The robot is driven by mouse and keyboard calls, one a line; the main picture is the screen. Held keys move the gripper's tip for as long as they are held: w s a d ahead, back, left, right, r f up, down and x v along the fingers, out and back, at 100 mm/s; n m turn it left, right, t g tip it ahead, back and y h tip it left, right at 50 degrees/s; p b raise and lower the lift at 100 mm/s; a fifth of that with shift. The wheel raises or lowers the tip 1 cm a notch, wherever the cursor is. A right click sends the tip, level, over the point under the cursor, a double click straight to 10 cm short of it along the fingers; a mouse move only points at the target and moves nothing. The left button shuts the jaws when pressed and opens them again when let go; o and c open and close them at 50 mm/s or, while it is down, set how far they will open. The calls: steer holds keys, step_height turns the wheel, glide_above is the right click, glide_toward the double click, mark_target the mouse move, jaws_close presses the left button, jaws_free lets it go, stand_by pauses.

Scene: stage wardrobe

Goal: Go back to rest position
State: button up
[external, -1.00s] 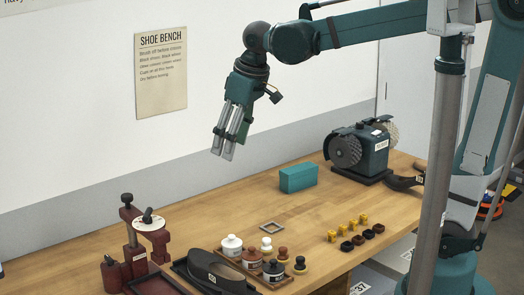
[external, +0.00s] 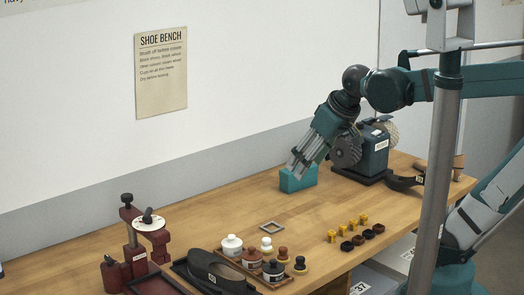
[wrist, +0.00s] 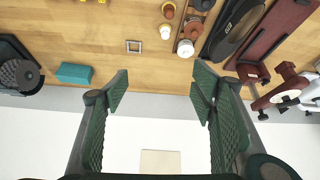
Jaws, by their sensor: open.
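My gripper (external: 301,165) is above the back of the bench in the external view, tilted down and to the left. It appears in front of the teal block (external: 297,181), and I cannot tell from that view how far apart they are. In the wrist view my gripper (wrist: 158,88) has its two fingers spread wide with nothing between them. The teal block (wrist: 75,74) lies to the left of the fingers there, clear of them.
A grinder with brush wheels (external: 374,150) stands right of the block. Bottles (external: 232,245), a dark shoe-shaped piece (external: 215,271), a red press (external: 133,240), a square frame (external: 272,227) and small yellow and dark pieces (external: 347,231) are on the bench (external: 200,215). A metal post (external: 435,190) stands in front.

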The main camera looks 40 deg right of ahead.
steer(key=s+d+f+m+t, duration=0.1)
steer(key=s+d+f, duration=0.3)
steer(key=shift+s+d+f+h+b, duration=0.25)
steer(key=shift+d+f+h+b, duration=0.05)
steer(key=shift+d+b, duration=0.15)
steer(key=shift+f, duration=0.1)
step_height(320, 180, down, 16)
steer(key=b, duration=1.6)
stand_by(1.4)
